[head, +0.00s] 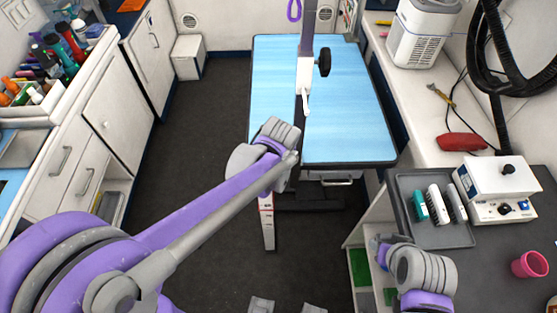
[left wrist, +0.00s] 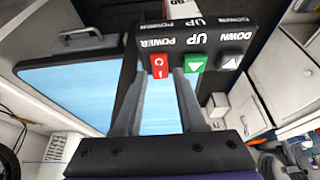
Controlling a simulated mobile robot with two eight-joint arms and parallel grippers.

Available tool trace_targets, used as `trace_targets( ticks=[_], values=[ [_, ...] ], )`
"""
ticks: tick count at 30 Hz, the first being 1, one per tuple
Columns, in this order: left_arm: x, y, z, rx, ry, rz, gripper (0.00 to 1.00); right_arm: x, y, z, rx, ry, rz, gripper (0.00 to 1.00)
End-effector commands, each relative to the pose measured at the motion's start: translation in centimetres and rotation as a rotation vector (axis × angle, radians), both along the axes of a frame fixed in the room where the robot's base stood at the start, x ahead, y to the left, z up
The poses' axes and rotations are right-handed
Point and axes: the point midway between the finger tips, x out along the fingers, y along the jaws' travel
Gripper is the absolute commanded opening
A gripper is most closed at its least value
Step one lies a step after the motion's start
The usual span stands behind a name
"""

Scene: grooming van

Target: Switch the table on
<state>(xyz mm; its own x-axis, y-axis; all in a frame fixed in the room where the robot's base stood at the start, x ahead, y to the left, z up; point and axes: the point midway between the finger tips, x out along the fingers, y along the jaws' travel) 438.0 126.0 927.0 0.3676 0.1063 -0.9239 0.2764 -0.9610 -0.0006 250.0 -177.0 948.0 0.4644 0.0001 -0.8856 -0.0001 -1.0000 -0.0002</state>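The grooming table (head: 335,85) has a light blue top with a dark rim and stands at centre in the head view; the top also shows in the left wrist view (left wrist: 75,90). Contact cannot be told. My left wrist hides the panel in the head view. My right gripper's fingers (head: 380,250) are unclear.
A post with a white clamp (head: 304,75) rises by the table. On the right counter are a grey tray (head: 446,234) with brushes or clippers, a white device (head: 497,190) and a pink cup (head: 530,264). Cabinets (head: 118,115) line the left. The dark floor between is clear.

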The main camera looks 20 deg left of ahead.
Motion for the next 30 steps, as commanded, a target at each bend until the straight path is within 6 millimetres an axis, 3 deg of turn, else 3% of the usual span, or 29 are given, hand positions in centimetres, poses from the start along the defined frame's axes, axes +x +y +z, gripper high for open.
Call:
trace_targets(
  ticks=[4, 13, 14, 20, 30],
  values=[
    [0.44, 0.17, -1.15, 0.000, 0.000, 0.001, 0.40, -0.07, 0.00, -0.18, 0.000, 0.001, 0.000, 0.50],
    [0.55, 0.18, -1.36, 0.000, 0.000, 0.000, 0.40, -0.07, 0.00, -0.17, 0.000, 0.001, 0.000, 0.50],
    [0.55, 0.18, -1.36, 0.000, 0.000, 0.000, 0.38, -0.06, 0.00, -0.18, 0.000, 0.001, 0.000, 0.50],
    [0.53, 0.17, -1.35, 0.000, 0.000, 0.000, 0.02, -0.06, 0.00, -0.18, 0.000, 0.001, 0.000, 0.50],
    [0.86, 0.30, -1.37, -0.017, 0.061, 0.004, 0.00, -0.12, 0.00, -0.33, 0.000, 0.002, 0.000, 0.50]
  ],
)
